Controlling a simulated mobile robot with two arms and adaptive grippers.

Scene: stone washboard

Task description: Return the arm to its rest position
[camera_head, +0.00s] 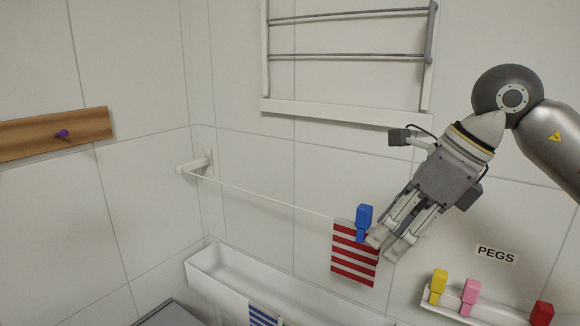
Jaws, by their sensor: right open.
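My right arm comes in from the right, and my right gripper (383,245) is open, its fingertips pointing down and to the left. The fingertips are just right of a blue peg (364,217) and overlap the edge of a red-and-white striped cloth (352,256) in the picture. I cannot tell whether they touch it. The blue peg sits upright at the top of the cloth, which hangs at the white line (265,199). The line's right end is hidden behind the cloth and gripper. My left gripper is not in view.
A peg shelf (470,309) at lower right, under a PEGS label (496,254), holds yellow, pink and red pegs. A white trough (225,283) with a blue-striped cloth (264,314) is below the line. A wall rack (345,112) is above; a wooden rail (30,135) is left.

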